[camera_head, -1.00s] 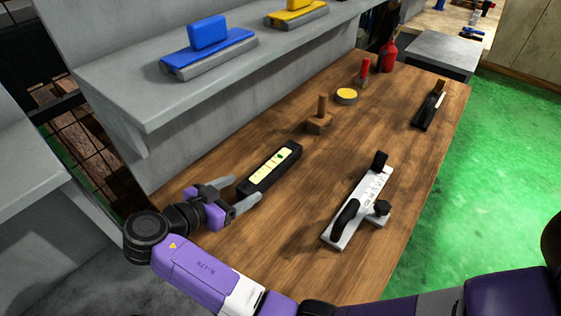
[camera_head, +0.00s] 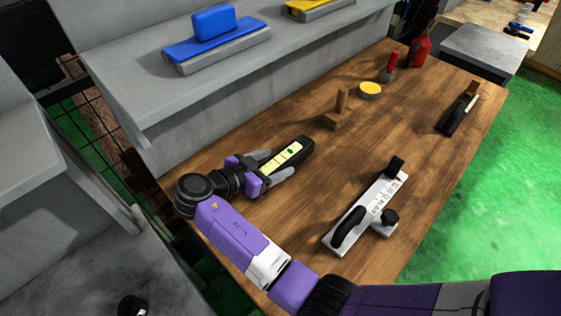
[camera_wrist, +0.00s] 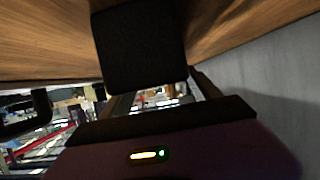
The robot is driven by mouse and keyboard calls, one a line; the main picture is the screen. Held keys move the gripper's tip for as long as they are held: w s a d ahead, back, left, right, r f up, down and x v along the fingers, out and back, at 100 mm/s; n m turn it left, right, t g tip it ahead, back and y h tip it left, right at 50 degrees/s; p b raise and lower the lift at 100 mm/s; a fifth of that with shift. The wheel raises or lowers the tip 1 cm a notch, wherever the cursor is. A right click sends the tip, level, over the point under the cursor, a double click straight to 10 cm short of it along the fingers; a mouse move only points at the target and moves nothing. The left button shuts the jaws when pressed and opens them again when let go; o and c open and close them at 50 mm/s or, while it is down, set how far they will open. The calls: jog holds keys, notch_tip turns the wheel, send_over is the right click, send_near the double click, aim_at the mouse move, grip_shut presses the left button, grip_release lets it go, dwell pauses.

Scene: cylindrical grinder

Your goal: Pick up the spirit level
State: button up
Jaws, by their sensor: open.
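The spirit level (camera_head: 287,157) is a black bar with a pale yellow face and green marks, lying on the wooden table in the head view. My gripper (camera_head: 276,165) is open, with its grey fingers on either side of the level's near end. I cannot tell whether the fingers touch it. The near end of the level is partly hidden by my gripper. In the wrist view a large black block end, apparently the level (camera_wrist: 140,48), fills the top middle, close to the gripper fingers (camera_wrist: 160,95).
A white tool with black handles (camera_head: 368,208) lies to the right on the table (camera_head: 240,235). Behind the level are a wooden block with a peg (camera_head: 338,115), a yellow tin (camera_head: 370,90) and a red bottle (camera_head: 420,50).

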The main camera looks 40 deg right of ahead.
jog(key=shift+p+x, duration=0.3)
jog(key=shift+x, duration=1.2)
jog(key=shift+c, duration=0.2)
grip_shut()
jog(key=shift+w+a+r, duration=0.1)
